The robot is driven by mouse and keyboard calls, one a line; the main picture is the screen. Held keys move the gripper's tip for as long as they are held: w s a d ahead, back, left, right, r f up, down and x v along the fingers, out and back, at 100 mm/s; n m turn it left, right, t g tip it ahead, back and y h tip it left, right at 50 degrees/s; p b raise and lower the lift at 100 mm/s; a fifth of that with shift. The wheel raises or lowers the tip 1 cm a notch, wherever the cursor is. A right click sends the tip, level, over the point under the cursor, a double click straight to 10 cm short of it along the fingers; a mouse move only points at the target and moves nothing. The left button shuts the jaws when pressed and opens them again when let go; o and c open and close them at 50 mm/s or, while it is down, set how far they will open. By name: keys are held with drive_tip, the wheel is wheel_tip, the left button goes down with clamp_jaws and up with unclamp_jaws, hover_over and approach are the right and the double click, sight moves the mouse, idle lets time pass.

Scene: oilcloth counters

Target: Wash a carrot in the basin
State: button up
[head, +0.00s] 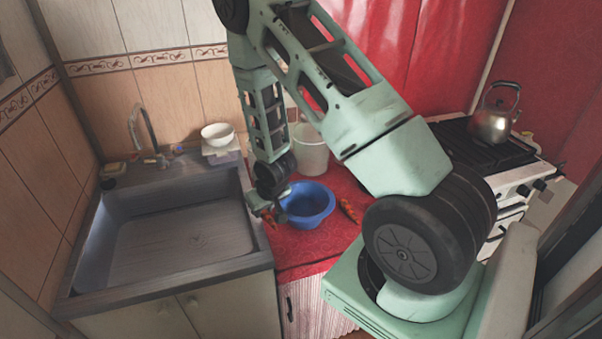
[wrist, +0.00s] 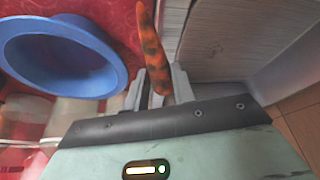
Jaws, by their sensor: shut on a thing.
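My gripper (head: 266,211) is shut on an orange carrot (wrist: 150,45) with dark patches, gripping it near one end. In the head view this carrot (head: 269,220) shows only as a small orange bit at the fingers. The fingers also show in the wrist view (wrist: 158,88). The blue basin (head: 316,208) stands on the red counter just right of my gripper; its rim also shows in the wrist view (wrist: 112,62). The carrot is beside the basin, not inside it. A second carrot (head: 349,211) lies on the counter right of the basin.
A grey sink (head: 170,245) with a tap (head: 148,135) is at the left. A white bowl (head: 217,134) sits on a stack behind it. A pale bucket (head: 311,155) stands behind the basin. A stove (head: 480,150) with a kettle (head: 495,118) is at the right.

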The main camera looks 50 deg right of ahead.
drive_tip(key=d+r+m+h+p, duration=0.15)
drive_tip(key=d+m, duration=0.25)
drive_tip(key=d, duration=1.1)
drive_tip(key=b, duration=0.8)
approach(301, 210)
drive_tip(key=shift+g, duration=0.3)
drive_tip(key=shift+w+x, duration=0.2)
drive_tip(key=shift+x, duration=2.3)
drive_tip(key=shift+r, duration=0.1)
drive_tip(key=shift+r, duration=0.1)
wheel_tip(301, 210, up, 11)
drive_tip(key=p, duration=0.8)
idle(1.1)
